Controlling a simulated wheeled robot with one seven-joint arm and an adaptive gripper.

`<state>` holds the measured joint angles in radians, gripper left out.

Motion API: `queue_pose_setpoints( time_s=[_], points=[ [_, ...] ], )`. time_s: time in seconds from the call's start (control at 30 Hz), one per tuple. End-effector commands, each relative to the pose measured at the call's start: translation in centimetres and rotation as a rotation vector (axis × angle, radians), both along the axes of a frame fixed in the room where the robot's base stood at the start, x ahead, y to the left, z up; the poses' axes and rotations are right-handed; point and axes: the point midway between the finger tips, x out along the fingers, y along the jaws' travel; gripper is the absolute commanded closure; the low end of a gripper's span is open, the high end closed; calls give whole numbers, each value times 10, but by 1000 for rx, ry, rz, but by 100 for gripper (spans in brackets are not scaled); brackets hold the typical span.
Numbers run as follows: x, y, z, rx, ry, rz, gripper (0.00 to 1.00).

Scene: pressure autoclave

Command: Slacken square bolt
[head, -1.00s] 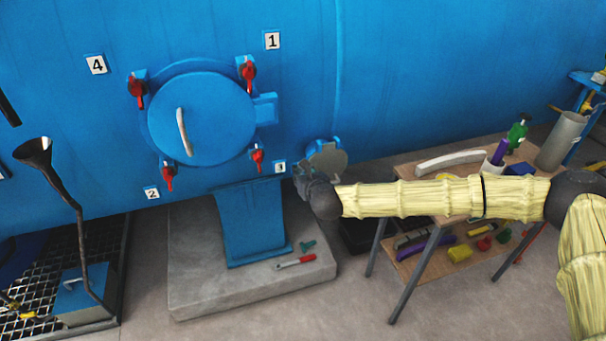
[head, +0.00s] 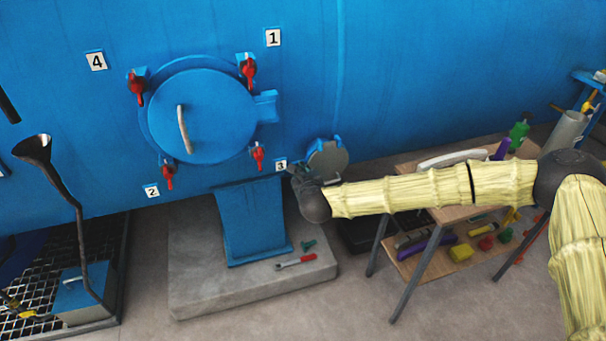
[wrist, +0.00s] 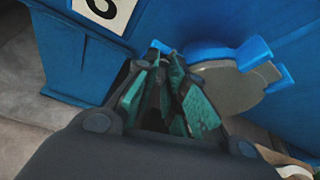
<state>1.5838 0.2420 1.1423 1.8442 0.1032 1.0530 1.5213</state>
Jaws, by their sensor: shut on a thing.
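My gripper (head: 297,172) is at the left edge of a small round grey cover (head: 328,160) on the blue vessel wall. In the wrist view my gripper (wrist: 166,75) has its teal fingers drawn together at the tips, just left of the grey cover (wrist: 228,88) and its blue lugs. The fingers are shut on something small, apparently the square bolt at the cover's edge. The bolt itself is hidden between the fingers, so its shape and how tight it sits cannot be told.
The large blue door (head: 203,118) with red clamps is to the left. Below it a concrete plinth (head: 200,290) carries a red-handled wrench (head: 295,261) and a small teal part (head: 308,245). A wooden workbench (head: 455,217) with tools stands right, behind my arm.

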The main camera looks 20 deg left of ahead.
Motion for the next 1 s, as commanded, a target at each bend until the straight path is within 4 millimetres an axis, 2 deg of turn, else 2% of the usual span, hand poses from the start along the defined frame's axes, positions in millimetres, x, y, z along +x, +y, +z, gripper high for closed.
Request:
queue_pose_setpoints(
  time_s=[1.0],
  points=[
    [-5,8,-11,-802,-546,-2,100]
  ],
)
